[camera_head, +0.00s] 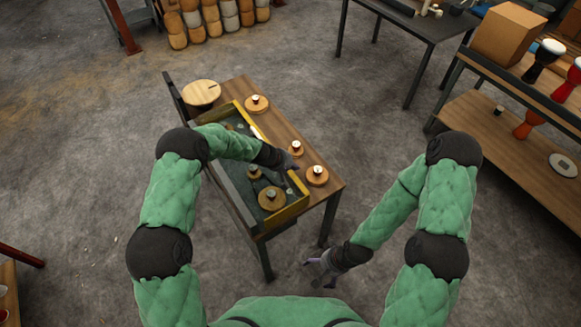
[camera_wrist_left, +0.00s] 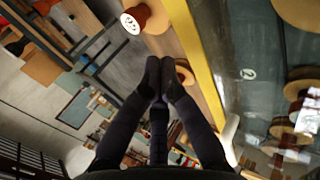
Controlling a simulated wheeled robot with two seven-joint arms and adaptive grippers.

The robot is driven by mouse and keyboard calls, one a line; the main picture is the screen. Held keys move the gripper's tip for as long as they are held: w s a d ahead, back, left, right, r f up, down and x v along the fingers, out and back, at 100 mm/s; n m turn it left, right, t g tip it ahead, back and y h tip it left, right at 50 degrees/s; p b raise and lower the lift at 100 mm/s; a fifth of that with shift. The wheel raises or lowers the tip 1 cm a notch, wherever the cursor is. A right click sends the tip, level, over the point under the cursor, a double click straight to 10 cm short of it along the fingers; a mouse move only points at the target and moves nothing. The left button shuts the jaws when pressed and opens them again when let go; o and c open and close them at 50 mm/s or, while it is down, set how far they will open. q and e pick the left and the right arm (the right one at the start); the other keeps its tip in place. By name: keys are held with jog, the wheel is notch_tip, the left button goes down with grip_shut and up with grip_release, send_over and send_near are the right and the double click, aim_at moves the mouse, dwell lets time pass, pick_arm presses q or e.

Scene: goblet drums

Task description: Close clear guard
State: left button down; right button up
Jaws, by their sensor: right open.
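The clear guard (camera_head: 243,184) is a see-through grey pane with yellow edging on the left part of the wooden table. Round wooden pieces show within its frame. In the left wrist view its glossy pane (camera_wrist_left: 245,45) fills the right side, with a yellow edge bar beside it. I cannot tell exactly how far it is tilted. My left gripper (camera_head: 292,163) is over the guard's right yellow edge. In the left wrist view its dark fingers (camera_wrist_left: 162,68) come together beside the yellow bar, with nothing visible between them. My right gripper (camera_head: 320,272) is open and empty, low beyond the table's near right corner.
Round wooden pieces with white-topped knobs (camera_head: 317,175) stand along the table's right strip (camera_head: 262,122). A larger round wooden piece (camera_head: 201,92) is at the far left corner. A shelf with goblet drums (camera_head: 543,60) stands at right. The floor between is clear.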

pick_arm(q)
jog(key=shift+w+d+f+b, duration=0.1)
jog(key=shift+f+b, duration=0.4)
jog(key=shift+f, duration=0.2)
jog(key=shift+w+d+f+b, duration=0.1)
jog(key=shift+f+b, duration=0.4)
jog(key=shift+f, duration=0.15)
pick_arm(e)
jog(key=shift+f, duration=1.3)
pick_arm(q)
notch_tip(320, 180, up, 14)
jog(key=p, duration=0.4)
pick_arm(e)
jog(key=v, duration=0.4)
jog(key=shift+w+a+r, duration=0.1)
jog(key=shift+a+r, duration=0.2)
